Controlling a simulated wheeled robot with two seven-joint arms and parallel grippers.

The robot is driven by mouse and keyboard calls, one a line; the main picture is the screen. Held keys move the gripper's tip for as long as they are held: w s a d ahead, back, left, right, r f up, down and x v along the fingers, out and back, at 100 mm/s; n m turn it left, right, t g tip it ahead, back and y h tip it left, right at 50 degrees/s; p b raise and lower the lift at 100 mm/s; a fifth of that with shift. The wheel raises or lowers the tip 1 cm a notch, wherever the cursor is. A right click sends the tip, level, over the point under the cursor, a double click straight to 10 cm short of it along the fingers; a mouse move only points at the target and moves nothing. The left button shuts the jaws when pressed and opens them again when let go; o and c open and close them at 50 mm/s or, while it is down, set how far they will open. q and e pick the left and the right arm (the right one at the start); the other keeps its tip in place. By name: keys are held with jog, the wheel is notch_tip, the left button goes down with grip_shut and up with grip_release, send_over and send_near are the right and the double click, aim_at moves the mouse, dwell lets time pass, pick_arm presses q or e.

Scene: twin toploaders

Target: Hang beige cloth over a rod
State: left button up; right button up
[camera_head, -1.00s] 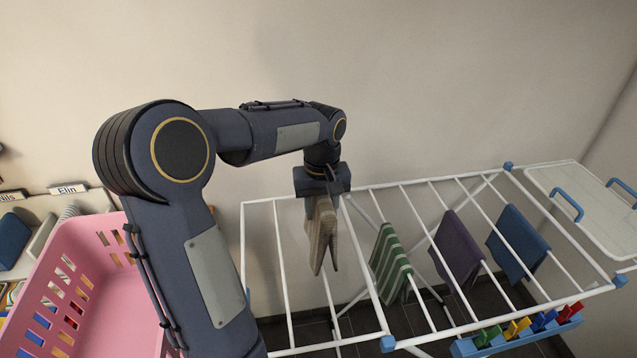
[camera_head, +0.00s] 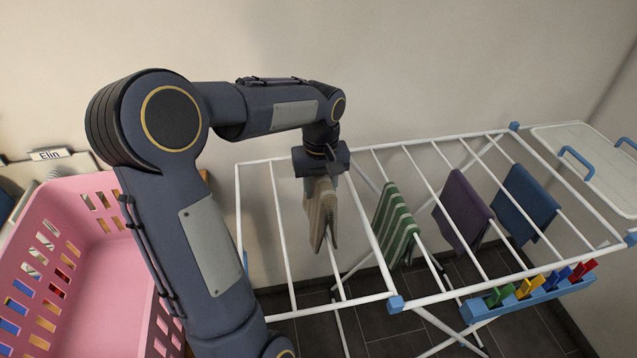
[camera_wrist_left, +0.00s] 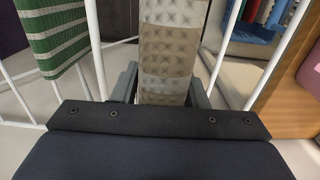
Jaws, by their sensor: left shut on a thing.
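Whether the cloth touches or straddles this rod I cannot tell. The gripper body hides the cloth's upper edge. My right gripper is not in view.
A green striped cloth (camera_head: 396,222), a purple cloth (camera_head: 463,210) and a blue cloth (camera_head: 525,203) hang to the right. A blue tray (camera_head: 528,297) of coloured pegs is at the rack's front. A pink basket (camera_head: 85,230) stands left. The leftmost rods are bare.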

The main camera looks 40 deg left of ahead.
pick_arm(q)
notch_tip(320, 180, down, 6)
jog(key=b, duration=0.4)
jog(key=shift+a+f+b, duration=0.15)
jog(key=shift+f+b, duration=0.1)
jog(key=shift+b, duration=0.05)
jog(key=shift+f+b, duration=0.3)
jog(key=shift+f, duration=0.05)
notch_tip(320, 180, down, 6)
jog(key=b, duration=0.4)
jog(key=shift+f, duration=0.2)
jog(key=o, duration=1.1)
